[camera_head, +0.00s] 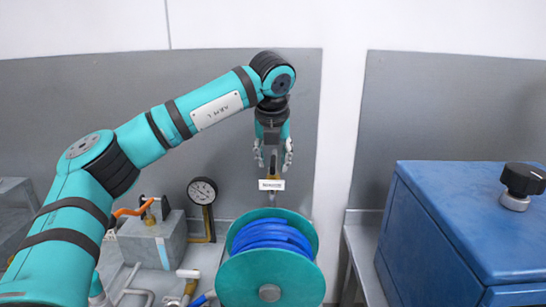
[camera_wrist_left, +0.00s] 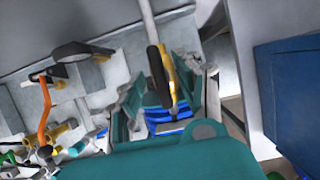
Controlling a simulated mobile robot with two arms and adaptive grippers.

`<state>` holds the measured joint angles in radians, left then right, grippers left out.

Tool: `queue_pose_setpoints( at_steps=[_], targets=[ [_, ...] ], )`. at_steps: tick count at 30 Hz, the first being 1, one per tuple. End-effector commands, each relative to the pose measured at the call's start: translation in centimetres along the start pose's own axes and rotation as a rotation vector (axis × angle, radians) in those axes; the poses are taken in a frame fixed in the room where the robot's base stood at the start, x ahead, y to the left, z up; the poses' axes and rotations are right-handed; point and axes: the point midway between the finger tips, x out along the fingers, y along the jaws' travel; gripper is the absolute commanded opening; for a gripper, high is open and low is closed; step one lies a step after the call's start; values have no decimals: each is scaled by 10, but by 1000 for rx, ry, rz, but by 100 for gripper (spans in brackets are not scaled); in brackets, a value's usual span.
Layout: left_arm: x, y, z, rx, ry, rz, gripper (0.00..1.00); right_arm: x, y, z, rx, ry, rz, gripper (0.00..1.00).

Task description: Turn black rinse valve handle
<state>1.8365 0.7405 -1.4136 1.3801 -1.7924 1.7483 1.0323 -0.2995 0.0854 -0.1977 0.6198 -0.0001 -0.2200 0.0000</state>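The black rinse valve handle (camera_head: 273,160) is a narrow dark lever on a brass valve, above a small white label (camera_head: 271,184). It also shows in the left wrist view as a black bar (camera_wrist_left: 156,72) beside yellow brass. My left gripper (camera_head: 273,156) points down over the valve with its fingers apart, one on each side of the handle. In the left wrist view the open fingers (camera_wrist_left: 168,98) flank the handle and valve; I cannot tell whether either touches. The gripper and wrist partly hide the valve's upper part. My right gripper is in neither view.
A teal reel with blue hose (camera_head: 272,240) stands just below the valve. To its left are a round gauge (camera_head: 202,191) and an orange lever (camera_head: 134,211) on a grey block. A blue cabinet (camera_head: 460,220) with a black knob (camera_head: 522,180) stands right. A grey wall is close behind.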

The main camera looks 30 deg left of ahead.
Motion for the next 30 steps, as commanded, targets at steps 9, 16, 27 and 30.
queue_pose_setpoints(
  at_steps=[9, 16, 27, 30],
  targets=[
    [0, 0, 0, -1, 0, 0, 13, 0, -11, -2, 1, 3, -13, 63],
    [0, 0, 0, -1, 0, 0, 0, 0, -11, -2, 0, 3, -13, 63],
    [0, 1, 0, 51, 1, -22, 0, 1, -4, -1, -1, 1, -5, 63],
    [1, 2, 0, 101, 1, -43, 0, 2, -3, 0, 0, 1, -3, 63]
  ],
)
